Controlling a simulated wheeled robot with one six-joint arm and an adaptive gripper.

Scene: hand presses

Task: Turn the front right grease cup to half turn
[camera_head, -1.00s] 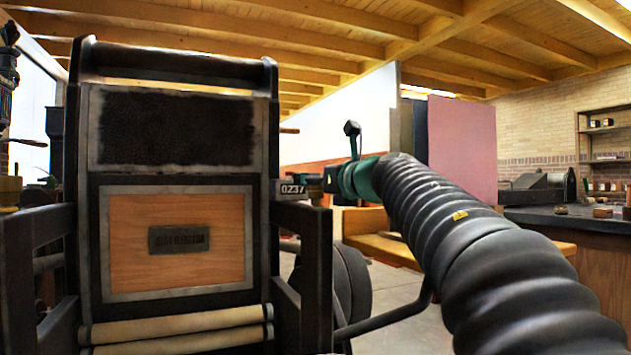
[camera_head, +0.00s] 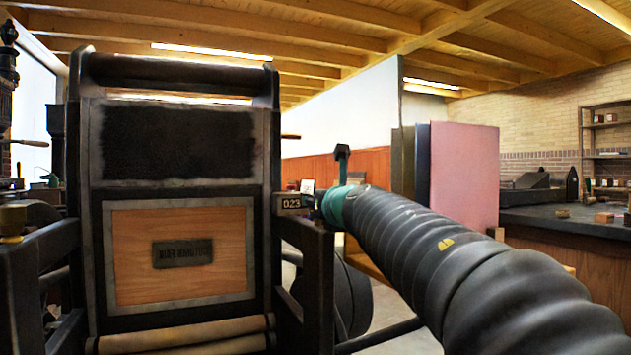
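The hand press stands at left, with its right front post (camera_head: 318,268) below a small number plate (camera_head: 291,203). The front right grease cup cannot be made out; the end of my arm covers the area at the top of this post. My gripper (camera_head: 313,199) is at the post top, just right of the number plate. It is mostly hidden behind my arm, so its fingers and any contact do not show.
The press's tympan frame (camera_head: 180,251) and rollers stand left of my arm. A dark wheel (camera_head: 352,300) is behind the right post. A pink panel (camera_head: 463,175) and a dark-topped counter (camera_head: 560,221) stand farther back at right.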

